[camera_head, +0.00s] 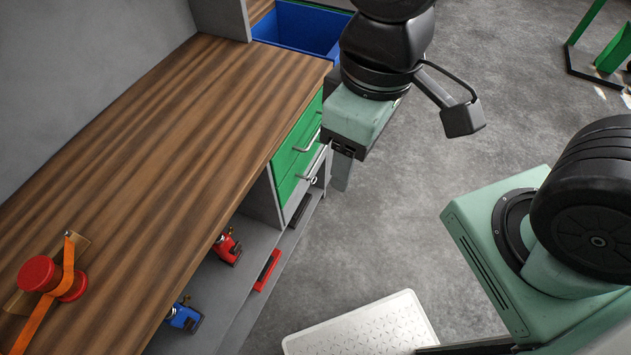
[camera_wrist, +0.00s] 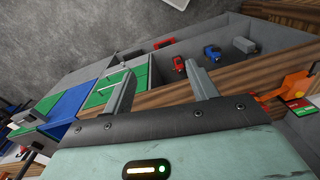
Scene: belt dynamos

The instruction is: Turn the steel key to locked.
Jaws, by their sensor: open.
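A small steel piece that looks like the key (camera_head: 313,180) sits at the front of the lower drawer in the green-fronted drawer unit (camera_head: 290,158), under the workbench. It is too small to tell which way it is turned. My gripper (camera_head: 342,172) points down beside the drawer unit, to the right of the key and apart from it. In the wrist view my gripper (camera_wrist: 159,72) is open, with its two fingers spread and nothing between them. The green drawer fronts (camera_wrist: 103,92) show by the left finger there; I cannot make out the key in that view.
The wooden bench top (camera_head: 170,130) runs above the drawers. A red spool with an orange strap (camera_head: 40,275) stands on it. Red and blue tools (camera_head: 228,247) lie on the shelf below. A blue bin (camera_head: 297,30) is beyond the bench.

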